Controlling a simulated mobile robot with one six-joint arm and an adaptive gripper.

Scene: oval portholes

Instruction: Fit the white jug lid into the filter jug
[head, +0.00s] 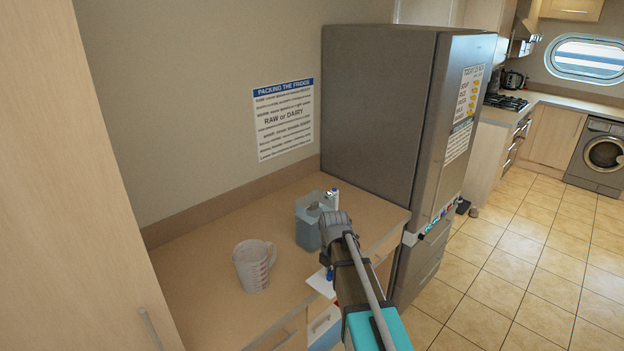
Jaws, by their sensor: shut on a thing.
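The filter jug (307,227) stands upright on the wooden counter, a grey-blue translucent container close to the fridge. My gripper (322,213) is at the jug's upper right side, seen from behind. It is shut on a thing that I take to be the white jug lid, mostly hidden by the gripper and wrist. A pale grey shape shows at the jug's top, but I cannot tell whether it is lid, finger or jug. I cannot tell whether the lid touches the jug.
A clear measuring jug with red markings (254,267) stands left of the filter jug. A small white item (332,197) shows just behind my gripper. The tall grey fridge (375,120) bounds the counter (205,290) on the right. The counter's left part is clear.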

